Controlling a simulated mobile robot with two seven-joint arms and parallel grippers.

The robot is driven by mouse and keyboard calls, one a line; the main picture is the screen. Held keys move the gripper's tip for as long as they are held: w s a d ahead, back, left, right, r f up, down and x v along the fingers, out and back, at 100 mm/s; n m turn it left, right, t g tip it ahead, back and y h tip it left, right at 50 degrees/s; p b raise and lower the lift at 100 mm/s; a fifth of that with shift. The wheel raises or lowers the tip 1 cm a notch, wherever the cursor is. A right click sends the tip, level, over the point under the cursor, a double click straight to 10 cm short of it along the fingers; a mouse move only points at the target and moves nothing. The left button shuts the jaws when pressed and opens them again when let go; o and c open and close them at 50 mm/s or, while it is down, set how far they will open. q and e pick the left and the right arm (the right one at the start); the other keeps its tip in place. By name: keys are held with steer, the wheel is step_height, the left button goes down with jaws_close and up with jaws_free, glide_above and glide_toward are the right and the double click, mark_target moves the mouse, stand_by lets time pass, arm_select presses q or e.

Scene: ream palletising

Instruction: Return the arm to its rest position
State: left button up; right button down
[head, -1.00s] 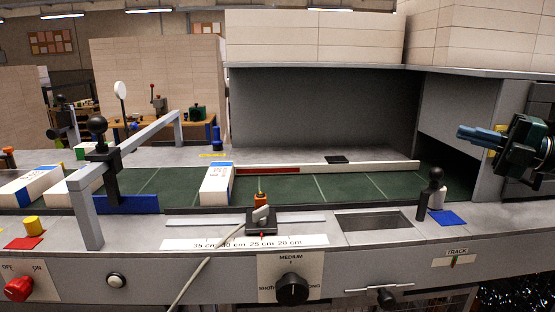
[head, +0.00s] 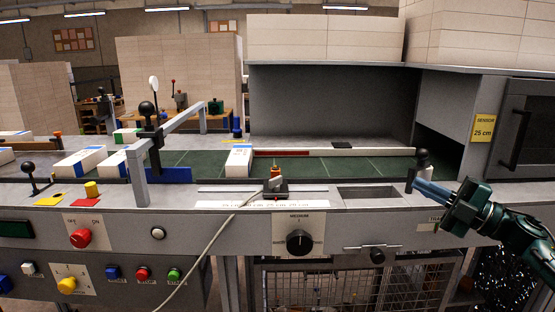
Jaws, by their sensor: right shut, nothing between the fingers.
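My right gripper (head: 418,184) comes in from the lower right on a dark green arm. Its blue fingers are shut and empty. The fingertips overlap the base of a black ball-topped lever (head: 422,161) at the right of the machine's front ledge; I cannot tell whether they touch. My left gripper is not in view. White reams with blue bands lie on the dark green conveyor (head: 330,166): one ream (head: 239,159) near the middle, and others (head: 80,163) further left.
A grey gantry with a black ball knob (head: 147,108) stands over the conveyor. The front panel has a black dial (head: 299,242), a red knob (head: 80,238) and several buttons. A cabinet with a yellow sensor sign (head: 483,128) stands at right. A pale cable hangs across the front.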

mark_target(383, 257)
steer(key=s+a+f+m+t+h, duration=0.1)
steer(key=a+f+m, duration=0.1)
steer(key=a+f, duration=0.1)
steer(key=s+a+f+m+t+h, duration=0.1)
steer(key=a+f+m, duration=0.1)
steer(key=f, duration=0.4)
steer(key=s+a+f+m+t+h, duration=0.1)
steer(key=a+f+m, duration=0.2)
steer(key=f+m, duration=0.1)
steer(key=shift+s+a+f+t+h, duration=0.3)
steer(key=shift+f+t, duration=0.1)
steer(key=shift+f, duration=0.25)
steer(key=s+a+f+m+g+h, duration=0.2)
steer(key=s+a+f+m+h, duration=0.2)
steer(key=s+f+m, duration=0.3)
steer(key=s+a+f+m+g+h+p, duration=0.1)
steer(key=s+a+f+m+g+h, duration=0.2)
steer(key=s+f, duration=1.2)
steer(key=s+a+m+h, duration=0.1)
steer(key=s+m+h, duration=0.2)
steer(key=s+m, duration=0.1)
steer(key=shift+s+f+m+g, duration=0.3)
steer(key=shift+s+f+m, duration=0.1)
steer(key=shift+m, duration=0.4)
